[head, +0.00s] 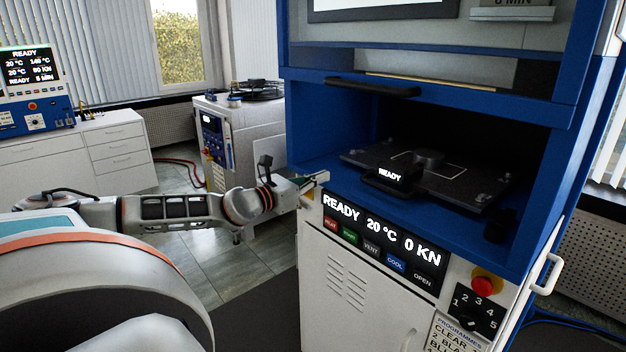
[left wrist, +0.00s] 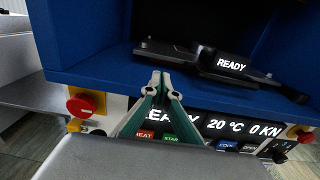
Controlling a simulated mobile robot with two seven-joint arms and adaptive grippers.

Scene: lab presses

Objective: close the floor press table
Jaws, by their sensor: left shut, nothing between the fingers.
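The floor press (head: 580,150) has a blue frame and an open chamber. Its black press table (head: 460,188) lies flat inside, with a round boss on top and a black front piece marked READY (head: 390,175). The table also shows in the left wrist view (left wrist: 190,54). My left gripper (head: 314,179) is at the chamber's front left corner, left of the table and apart from it. In the left wrist view its fingers (left wrist: 160,80) meet at the tips with nothing between them, in front of the blue lower edge. My right gripper is not in view.
A black handle (head: 372,87) juts out above the chamber opening. Below are the READY 20 °C 0 KN panel (head: 383,240) and a red stop button (head: 487,284). Another red button (left wrist: 82,103) is at the left.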

